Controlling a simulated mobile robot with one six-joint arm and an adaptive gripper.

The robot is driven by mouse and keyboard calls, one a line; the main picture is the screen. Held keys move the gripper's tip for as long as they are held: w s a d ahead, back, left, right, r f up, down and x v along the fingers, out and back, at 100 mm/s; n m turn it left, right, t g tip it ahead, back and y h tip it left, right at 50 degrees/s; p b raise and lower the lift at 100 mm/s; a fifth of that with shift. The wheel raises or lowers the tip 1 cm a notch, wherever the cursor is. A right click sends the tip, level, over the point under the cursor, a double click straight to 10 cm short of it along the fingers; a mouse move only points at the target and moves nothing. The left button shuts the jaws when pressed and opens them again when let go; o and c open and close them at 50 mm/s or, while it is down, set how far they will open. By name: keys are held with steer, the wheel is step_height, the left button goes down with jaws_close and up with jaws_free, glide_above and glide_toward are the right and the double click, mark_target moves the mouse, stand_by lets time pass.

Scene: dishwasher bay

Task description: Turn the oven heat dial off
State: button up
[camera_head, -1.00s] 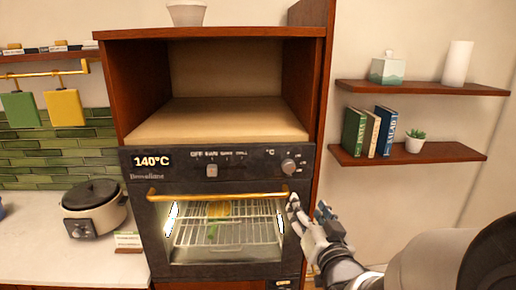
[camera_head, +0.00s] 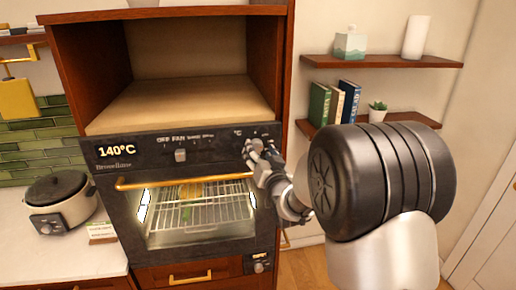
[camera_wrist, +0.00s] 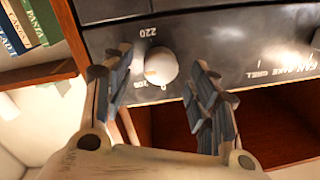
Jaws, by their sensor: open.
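The oven (camera_head: 125,172) has a dark control panel with a lit display (camera_head: 116,150) reading 140°C. A mode knob (camera_head: 180,155) sits mid-panel. The heat dial is a round pale knob, seen in the wrist view (camera_wrist: 161,66) with "220" printed beside it; in the head view my gripper hides it. My gripper (camera_head: 252,148) is at the panel's right end. In the wrist view my gripper (camera_wrist: 160,75) is open, with one finger on each side of the dial. I cannot tell whether either finger touches it.
A gold handle (camera_head: 183,181) crosses the oven door just below the panel. Green and yellow items show through the glass on a rack (camera_head: 200,212). An empty wooden niche (camera_head: 185,100) is above. Shelves with books (camera_head: 335,103) hang right; a cooker (camera_head: 60,200) stands left.

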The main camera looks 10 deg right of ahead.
steer(key=shift+w, duration=0.9)
steer(key=c, duration=1.1)
